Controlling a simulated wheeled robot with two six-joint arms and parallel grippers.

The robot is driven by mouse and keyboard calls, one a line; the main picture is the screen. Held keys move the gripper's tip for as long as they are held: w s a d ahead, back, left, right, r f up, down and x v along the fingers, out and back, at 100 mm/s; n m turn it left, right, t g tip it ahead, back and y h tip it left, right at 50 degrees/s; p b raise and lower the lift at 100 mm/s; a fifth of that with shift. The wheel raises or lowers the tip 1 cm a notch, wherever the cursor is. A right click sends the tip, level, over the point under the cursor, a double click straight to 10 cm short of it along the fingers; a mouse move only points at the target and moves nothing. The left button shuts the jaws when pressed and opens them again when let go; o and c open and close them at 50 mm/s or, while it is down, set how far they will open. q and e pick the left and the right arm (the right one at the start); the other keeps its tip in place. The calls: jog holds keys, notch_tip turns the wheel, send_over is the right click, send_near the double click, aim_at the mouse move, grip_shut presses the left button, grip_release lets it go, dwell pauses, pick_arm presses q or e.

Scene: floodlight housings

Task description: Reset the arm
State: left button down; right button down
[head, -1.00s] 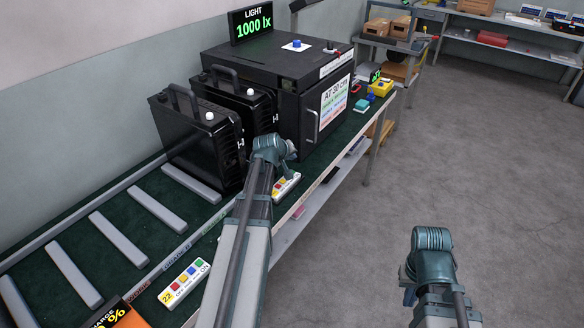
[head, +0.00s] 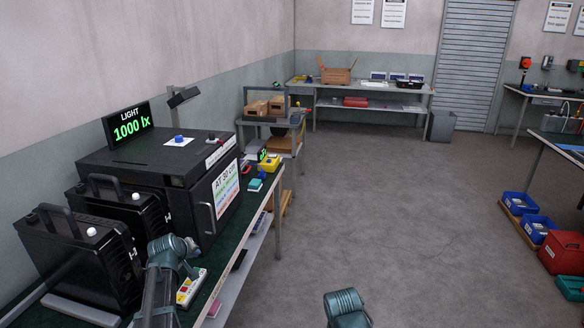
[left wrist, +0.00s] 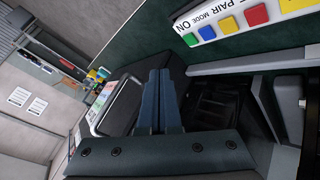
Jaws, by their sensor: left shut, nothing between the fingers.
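My left arm (head: 160,290) reaches over the green bench, its teal joint beside a white button strip (head: 191,287); its fingers cannot be made out in the head view. In the left wrist view the left gripper (left wrist: 160,78) has its two blue-grey fingers together, with nothing between them. A strip with coloured buttons (left wrist: 240,22) shows at the top of that view. My right arm (head: 346,307) shows only as a teal joint at the bottom of the head view; its gripper is out of the picture.
Two black housings with handles, one front (head: 75,262) and one behind (head: 132,212), stand on the bench. A dark test box (head: 150,170) with a 1000 lx display (head: 128,124) stands beyond. Blue bins (head: 517,204) and a red bin (head: 562,252) are at right. The middle floor is clear.

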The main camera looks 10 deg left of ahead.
pick_arm(q)
jog(key=s+d+f+m+g+h+p, duration=0.1)
jog(key=s+d+m+g, duration=0.2)
jog(key=d, duration=0.8)
jog(key=s+d+m+g+h+p, duration=0.1)
jog(key=s+d+m+p, duration=0.2)
jog(key=d, duration=0.7)
jog(key=s+d+m+g+y+p, duration=0.1)
jog(key=s+d+m+g, duration=0.1)
jog(key=s+d+m, duration=0.2)
jog(key=s+d+r+m+g+y+p, duration=0.1)
jog(key=s+d+m+g, duration=0.2)
jog(key=s+d, duration=0.7)
jog(key=shift+s+d+m, duration=0.3)
jog(key=shift+s+m, duration=0.1)
jog(key=shift+s, duration=2.65)
